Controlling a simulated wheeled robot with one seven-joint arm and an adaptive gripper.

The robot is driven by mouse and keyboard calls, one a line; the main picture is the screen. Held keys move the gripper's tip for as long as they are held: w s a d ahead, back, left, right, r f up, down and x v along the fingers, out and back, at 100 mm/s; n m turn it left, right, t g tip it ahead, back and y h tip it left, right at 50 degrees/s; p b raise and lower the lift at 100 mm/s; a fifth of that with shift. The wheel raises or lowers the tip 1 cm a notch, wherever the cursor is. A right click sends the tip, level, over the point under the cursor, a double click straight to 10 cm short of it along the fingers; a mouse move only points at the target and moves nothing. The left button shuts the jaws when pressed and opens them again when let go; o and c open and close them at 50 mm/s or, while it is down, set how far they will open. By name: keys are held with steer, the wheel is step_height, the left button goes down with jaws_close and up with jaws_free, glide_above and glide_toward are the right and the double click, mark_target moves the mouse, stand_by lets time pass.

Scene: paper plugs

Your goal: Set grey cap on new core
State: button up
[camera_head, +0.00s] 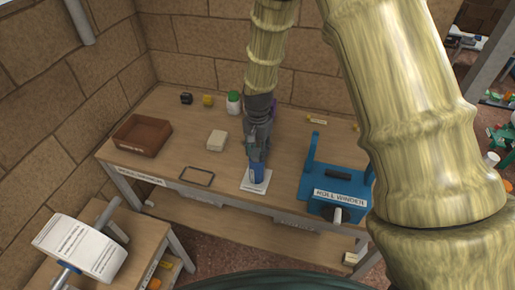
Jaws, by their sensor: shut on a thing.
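My gripper (257,158) points down over the front middle of the table, shut on what appears to be the grey cap, which the fingers largely hide. A blue upright piece, apparently the new core (257,174), stands directly below the fingers on a white square base (257,187). The fingertips are at its upper end. I cannot tell whether cap and core touch.
The blue roll winder (335,184) stands close on the right. A dark frame (197,176), a pale block (217,140) and a brown tray (142,136) lie left. A green-lidded jar (234,103) stands behind. A paper roll (82,248) sits on the side table.

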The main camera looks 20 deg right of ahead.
mark_target(258, 151)
steer(key=shift+f, duration=0.1)
steer(key=o, duration=0.7)
steer(key=shift+r, duration=0.5)
steer(key=shift+r+b, duration=2.05)
steer(key=shift+r, duration=3.85)
